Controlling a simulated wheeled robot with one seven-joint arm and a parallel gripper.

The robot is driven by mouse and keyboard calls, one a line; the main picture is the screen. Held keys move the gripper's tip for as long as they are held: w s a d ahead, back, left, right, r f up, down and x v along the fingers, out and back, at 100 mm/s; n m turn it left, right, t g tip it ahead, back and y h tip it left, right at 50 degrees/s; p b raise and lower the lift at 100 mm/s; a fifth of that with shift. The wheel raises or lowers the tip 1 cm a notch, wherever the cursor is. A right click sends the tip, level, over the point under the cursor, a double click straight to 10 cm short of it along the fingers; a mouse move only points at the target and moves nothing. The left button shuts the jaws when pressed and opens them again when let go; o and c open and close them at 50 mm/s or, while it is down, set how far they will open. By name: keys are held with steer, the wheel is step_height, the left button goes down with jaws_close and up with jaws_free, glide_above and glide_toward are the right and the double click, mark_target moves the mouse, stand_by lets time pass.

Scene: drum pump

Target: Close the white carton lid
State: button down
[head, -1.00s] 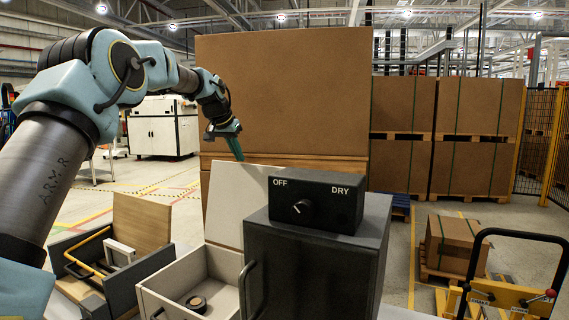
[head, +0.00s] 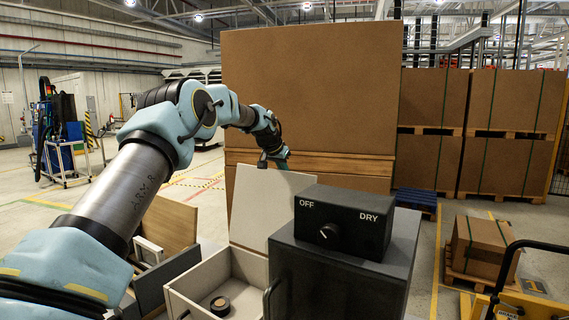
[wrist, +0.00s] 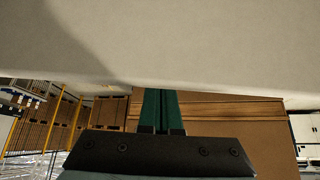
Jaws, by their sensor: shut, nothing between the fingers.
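The white carton (head: 249,264) stands open, with a dark round ring-shaped object (head: 220,306) inside. Its white lid (head: 262,208) stands up at the back, leaning slightly backward. My gripper (head: 283,157) is at the lid's upper edge, on the far side, and its fingertips are hidden behind the lid in the head view. In the wrist view, the pale lid (wrist: 160,45) fills the upper half, and the green fingers (wrist: 163,100) are together, reaching its edge. I cannot tell whether they touch it.
A dark cabinet (head: 340,275) with an OFF/DRY knob box (head: 345,220) stands close on the right of the carton. Another open box with a wooden lid (head: 165,221) is at left. A large brown carton stack (head: 310,90) rises behind the lid.

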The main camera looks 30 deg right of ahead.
mark_target(280, 175)
steer(key=a, duration=0.1)
steer(key=s+a, duration=0.1)
steer(key=a+p, duration=0.1)
steer(key=shift+s+r, duration=0.25)
steer(key=shift+s, duration=0.1)
steer(key=shift+a, duration=0.1)
